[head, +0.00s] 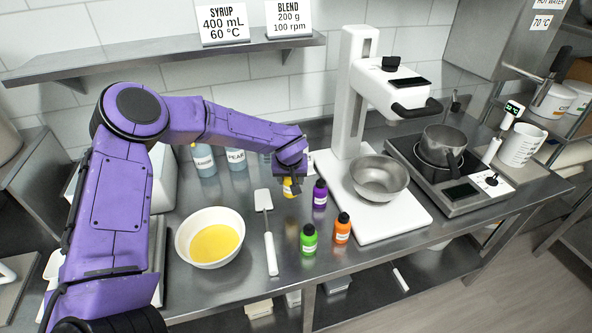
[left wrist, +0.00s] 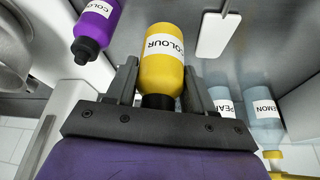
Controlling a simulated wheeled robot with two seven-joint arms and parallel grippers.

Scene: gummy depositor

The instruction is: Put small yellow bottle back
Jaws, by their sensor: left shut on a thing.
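The small yellow bottle (head: 290,188) is between the fingers of my left gripper (head: 291,180) in the head view, beside the purple bottle. In the left wrist view the yellow bottle (left wrist: 165,58), with a COLOUR label and a dark cap, sits between the two dark fingers of the left gripper (left wrist: 160,85), which is shut on it. The fingers hide part of its sides. I cannot tell whether its base touches the table. My right gripper is in neither view.
A purple bottle (head: 320,194), a green bottle (head: 308,239) and an orange bottle (head: 342,228) stand nearby. A white spatula (head: 270,245) and a bowl of yellow liquid (head: 190,243) lie left of them. A mixer with a metal bowl (head: 379,178) stands right.

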